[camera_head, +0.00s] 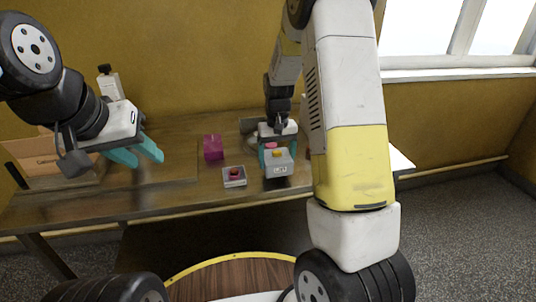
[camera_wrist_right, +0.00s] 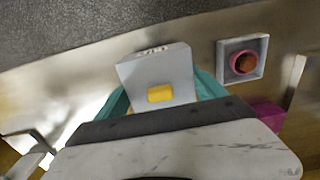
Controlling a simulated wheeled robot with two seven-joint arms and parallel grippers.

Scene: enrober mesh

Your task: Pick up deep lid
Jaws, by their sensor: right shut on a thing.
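A light grey box-like piece, which I take for the deep lid (camera_head: 279,168), has a small dark label on its near side and a yellow block on top. My right gripper (camera_head: 272,153) is shut on it from behind. In the right wrist view the grey piece (camera_wrist_right: 150,70) sits between the teal fingers, with the yellow block (camera_wrist_right: 160,93) facing the camera. I cannot tell whether it touches the table. My left gripper (camera_head: 143,156) hangs at the left with its teal fingers apart and empty.
A small grey square tray (camera_head: 234,182) holds a pink ring with a reddish piece; it also shows in the right wrist view (camera_wrist_right: 223,64). A magenta box (camera_head: 213,147) stands behind it on the wooden table (camera_head: 150,205). A cardboard box (camera_head: 42,155) is at the far left.

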